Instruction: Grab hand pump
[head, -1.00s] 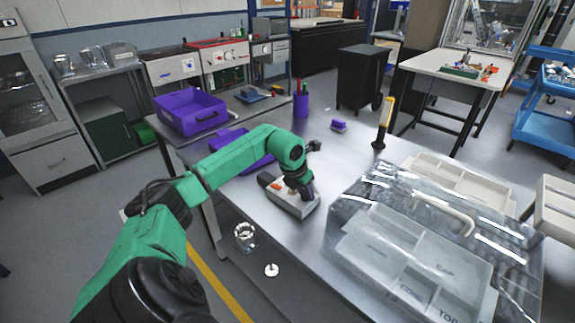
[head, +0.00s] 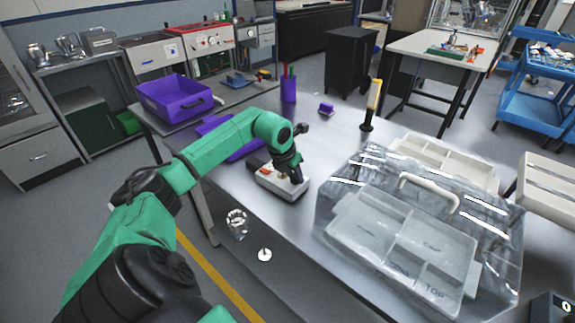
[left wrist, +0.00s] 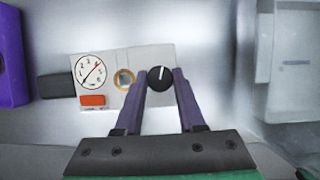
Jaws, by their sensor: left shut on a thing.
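A grey gauge box (head: 281,183) lies on the metal table in the head view. In the left wrist view this box (left wrist: 112,98) shows a round dial, an orange label or button, a brass ring and a black knob (left wrist: 160,78). A dark part sticks out at its left end. My left gripper (head: 291,175) is over the box's right part. Its fingers (left wrist: 161,80) are shut on the black knob, one on each side. I cannot tell for certain that this box is the hand pump. My right gripper is not in view.
A clear-lidded case (head: 335,255) takes up the table's right side. A yellow-handled upright tool (head: 374,97), a purple pen cup (head: 288,88) and a small purple block (head: 326,108) stand behind.

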